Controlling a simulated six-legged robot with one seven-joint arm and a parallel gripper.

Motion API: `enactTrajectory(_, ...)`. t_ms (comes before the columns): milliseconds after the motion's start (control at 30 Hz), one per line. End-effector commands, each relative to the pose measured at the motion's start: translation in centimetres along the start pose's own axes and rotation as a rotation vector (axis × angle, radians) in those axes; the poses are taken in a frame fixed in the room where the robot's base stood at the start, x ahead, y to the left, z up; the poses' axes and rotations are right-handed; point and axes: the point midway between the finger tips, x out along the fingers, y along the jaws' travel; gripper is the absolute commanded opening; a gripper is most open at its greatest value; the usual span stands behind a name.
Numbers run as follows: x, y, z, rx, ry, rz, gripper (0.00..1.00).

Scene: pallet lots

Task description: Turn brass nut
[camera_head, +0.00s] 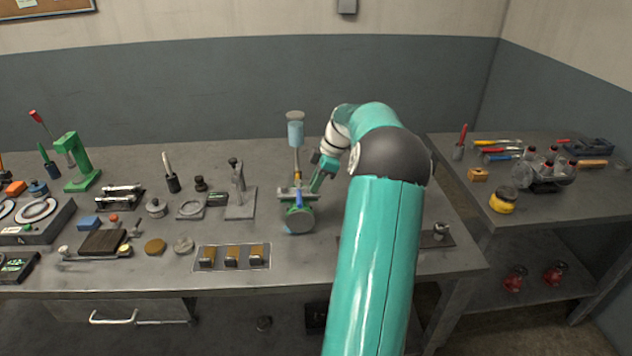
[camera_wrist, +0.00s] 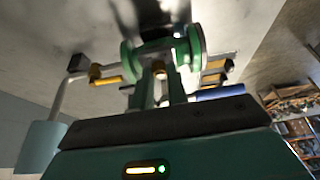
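A small brass nut (camera_wrist: 159,69) shows in the wrist view on a green-bodied fixture (camera_wrist: 196,44) with round ends. In the head view this fixture (camera_head: 299,214) stands near the middle of the bench, with a brass-coloured stem and a light-blue cylinder (camera_head: 295,133) above it. My gripper (camera_head: 312,190) reaches it from the right. In the wrist view my gripper (camera_wrist: 160,80) has its two fingers apart, one on each side of the nut. I see no clear contact between the fingertips and the nut. The nut is too small to make out in the head view.
A side bench (camera_head: 560,215) with tools is at the right. My arm hides part of the bench.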

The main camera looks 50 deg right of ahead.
Motion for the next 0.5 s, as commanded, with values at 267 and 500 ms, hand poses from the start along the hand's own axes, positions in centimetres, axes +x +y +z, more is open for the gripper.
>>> enactTrajectory(267, -0.04, -0.05, 0.04, 0.028, -0.001, 0.012, 0.00)
enactTrajectory(500, -0.07, -0.16, 0.01, 0.135, -0.002, 0.057, 0.00)
